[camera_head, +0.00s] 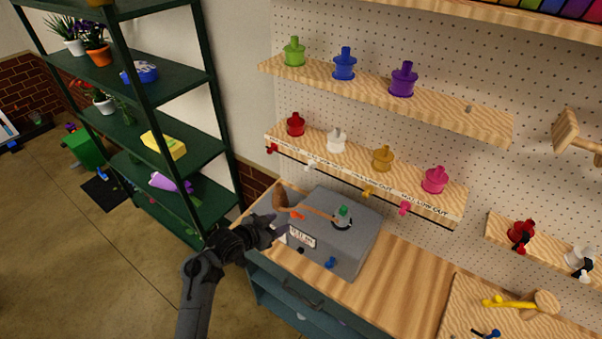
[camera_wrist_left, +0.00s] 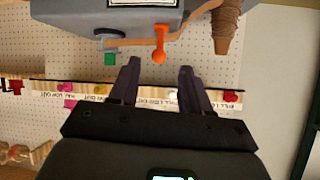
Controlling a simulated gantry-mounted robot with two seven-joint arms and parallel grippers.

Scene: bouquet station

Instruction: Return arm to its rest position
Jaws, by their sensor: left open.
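My left arm comes in from the bottom of the head view, and its dark gripper (camera_head: 274,228) is just left of the grey machine box (camera_head: 352,262) on the wooden counter. In the left wrist view my left gripper (camera_wrist_left: 158,78) has its two fingers apart with nothing between them. The same orange lever (camera_head: 297,214) shows in the head view near the gripper. My right gripper is not in view.
The machine has a green-topped part (camera_head: 343,212), a wooden arm and a blue knob (camera_head: 330,262). Brown stacked cones (camera_wrist_left: 226,27) are beside it. Pegboard shelves (camera_head: 370,170) with coloured bottles rise behind. A green plant rack (camera_head: 180,75) is at left.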

